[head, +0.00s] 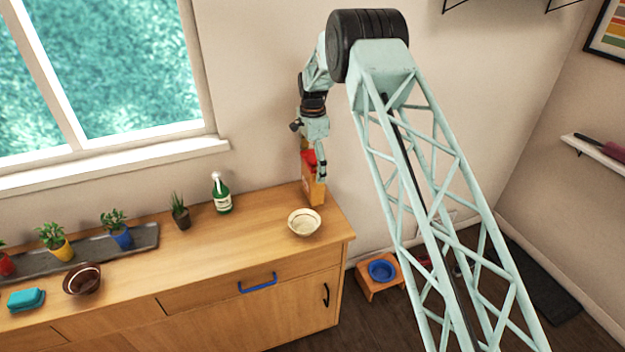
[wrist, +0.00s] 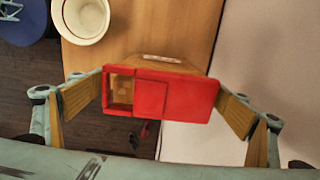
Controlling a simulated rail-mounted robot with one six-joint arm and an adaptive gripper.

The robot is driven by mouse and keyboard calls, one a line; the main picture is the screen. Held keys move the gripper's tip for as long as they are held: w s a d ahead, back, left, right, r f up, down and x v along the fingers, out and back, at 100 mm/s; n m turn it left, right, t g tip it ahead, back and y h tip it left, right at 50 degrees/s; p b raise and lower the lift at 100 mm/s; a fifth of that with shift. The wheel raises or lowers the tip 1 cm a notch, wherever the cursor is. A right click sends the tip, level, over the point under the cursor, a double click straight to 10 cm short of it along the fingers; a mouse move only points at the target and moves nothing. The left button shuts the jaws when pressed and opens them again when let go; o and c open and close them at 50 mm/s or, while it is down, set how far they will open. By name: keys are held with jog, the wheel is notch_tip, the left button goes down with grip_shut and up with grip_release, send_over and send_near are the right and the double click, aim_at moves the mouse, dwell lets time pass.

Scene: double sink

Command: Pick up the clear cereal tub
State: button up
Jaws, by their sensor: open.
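The cereal tub (head: 313,188) stands at the back right end of the wooden counter, showing orange-yellow sides and a red lid. In the wrist view its red lid (wrist: 180,95) is in the middle, with an opening at its left end. My gripper (head: 315,165) is above and around the top of the tub. In the wrist view my gripper (wrist: 163,103) is open, with one finger on each side of the lid.
A cream bowl (head: 304,223) stands in front of the tub, near the counter's right end. A green bottle (head: 221,193) and a potted plant (head: 180,212) stand to the left. The wall is close behind. A blue bowl (head: 382,270) sits on a low orange stand on the floor.

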jog(key=c, duration=1.5)
jog(key=shift+r, duration=0.15)
jog(key=shift+r+b, duration=0.4)
jog(key=shift+r, duration=4.5)
